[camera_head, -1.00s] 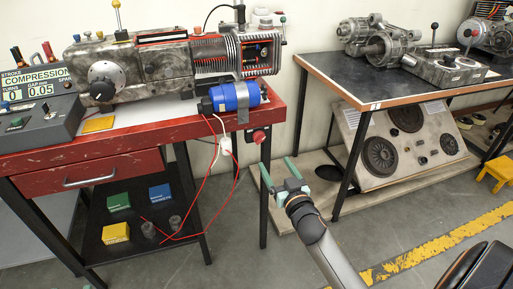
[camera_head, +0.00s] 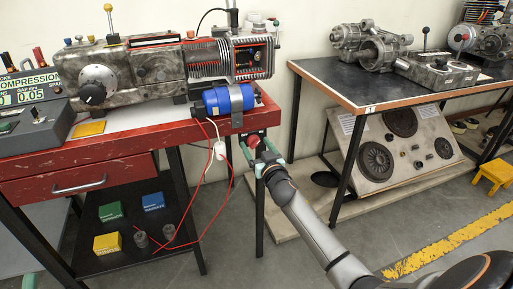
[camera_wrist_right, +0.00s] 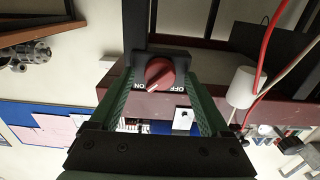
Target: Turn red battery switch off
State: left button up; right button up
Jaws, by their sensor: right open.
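The red battery switch (camera_head: 253,141) is a round red knob at the right front corner of the red workbench, beneath the blue cylinder. In the wrist view the red knob (camera_wrist_right: 159,72) sits on a black mount, with inverted ON lettering at its lower left and OFF at its lower right. Its white mark appears to point toward ON. My right gripper (camera_head: 260,153) has green fingers and is open. In the wrist view its fingers (camera_wrist_right: 161,82) stand on either side of the knob; I cannot tell whether they touch it.
The blue cylinder (camera_head: 229,99) sits just above the switch, with red wires and a white plug (camera_head: 220,150) hanging to its left. A black-topped table (camera_head: 345,88) stands to the right, with a speaker-like panel (camera_head: 400,140) below. Floor between them is partly clear.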

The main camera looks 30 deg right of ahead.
grip_shut()
dwell(0.8)
